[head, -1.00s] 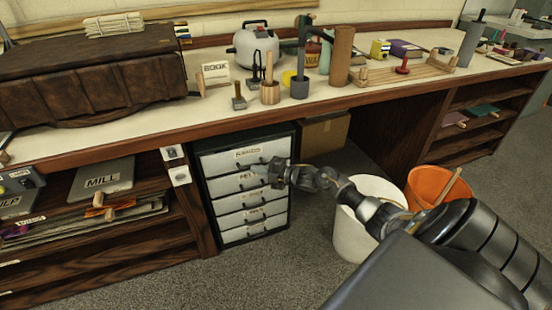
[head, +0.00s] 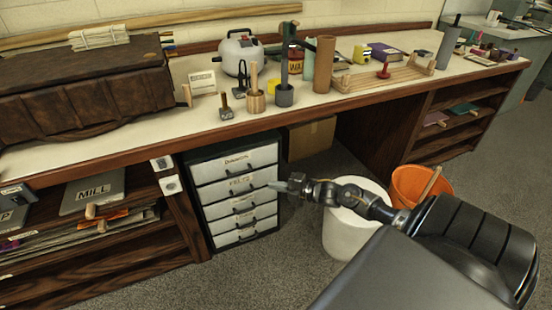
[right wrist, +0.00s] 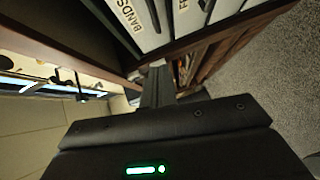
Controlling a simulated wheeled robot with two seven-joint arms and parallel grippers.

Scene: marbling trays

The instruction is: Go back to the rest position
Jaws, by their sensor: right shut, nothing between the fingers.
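My right gripper (head: 280,187) is shut and empty. In the head view it is in front of the right side of a drawer unit (head: 238,190) with several labelled white drawers, which stands under the bench. A gap between the fingertips and the drawer fronts cannot be judged exactly. In the right wrist view, the shut fingers (right wrist: 155,85) point toward the bench underside, with labelled drawer fronts (right wrist: 140,25) beside them. My left gripper is not in view.
The long workbench (head: 130,152) carries tools, pots and a white kettle-like vessel (head: 241,55). A white bin (head: 345,235) and an orange bucket (head: 408,185) stand on the floor near my right arm. A cardboard box (head: 311,139) is under the bench. Open carpet lies in front.

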